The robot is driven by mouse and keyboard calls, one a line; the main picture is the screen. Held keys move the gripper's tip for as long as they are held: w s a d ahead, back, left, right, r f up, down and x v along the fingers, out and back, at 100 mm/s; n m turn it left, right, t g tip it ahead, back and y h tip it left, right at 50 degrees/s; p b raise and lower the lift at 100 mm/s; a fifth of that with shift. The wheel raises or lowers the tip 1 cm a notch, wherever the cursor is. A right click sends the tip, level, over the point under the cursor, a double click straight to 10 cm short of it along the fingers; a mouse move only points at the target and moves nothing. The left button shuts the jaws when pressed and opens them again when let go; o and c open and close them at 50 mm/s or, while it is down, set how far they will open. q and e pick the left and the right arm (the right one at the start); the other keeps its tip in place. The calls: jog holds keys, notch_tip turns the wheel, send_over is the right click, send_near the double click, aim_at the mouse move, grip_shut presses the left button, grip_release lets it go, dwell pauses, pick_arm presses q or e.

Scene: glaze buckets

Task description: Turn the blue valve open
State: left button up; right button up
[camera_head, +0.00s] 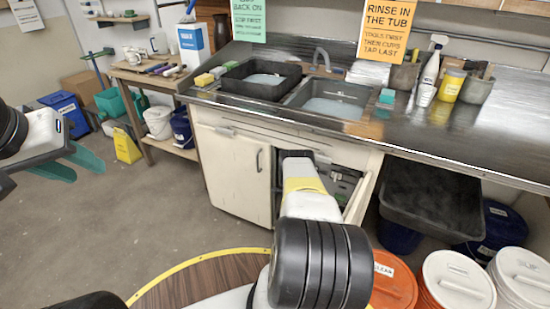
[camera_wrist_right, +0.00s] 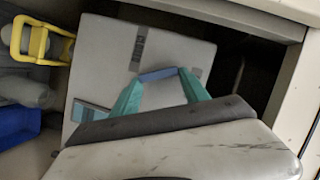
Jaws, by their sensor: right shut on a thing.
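The blue valve handle (camera_wrist_right: 158,74) is a short blue bar in the right wrist view, in front of a pale grey box inside the cabinet. My right gripper (camera_wrist_right: 160,78) is shut on it, with one teal finger at each end of the bar. In the head view my right arm reaches into the open cabinet under the sink, and the arm hides the valve and that gripper's fingers. My left gripper (camera_head: 90,175) is at the left of the head view, over the floor. Its teal fingers are apart and empty.
The pale grey box (camera_wrist_right: 105,60) bears labels. A yellow handle (camera_wrist_right: 40,42) and a blue item (camera_wrist_right: 20,122) are left of it. The cabinet's left door (camera_head: 228,165) is closed; its right door (camera_head: 364,186) stands open. Lidded buckets (camera_head: 458,280) stand at the right.

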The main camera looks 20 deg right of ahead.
jog(key=m+t, duration=0.1)
jog(key=m, duration=0.3)
jog(key=shift+s+d+f+t, duration=0.1)
jog(key=shift+s+f+t, duration=0.05)
jog(key=shift+f+t, duration=0.25)
jog(key=shift+m, duration=0.4)
jog(key=o, duration=1.4)
jog(key=shift+v, duration=3.9)
jog(key=shift+f, duration=0.2)
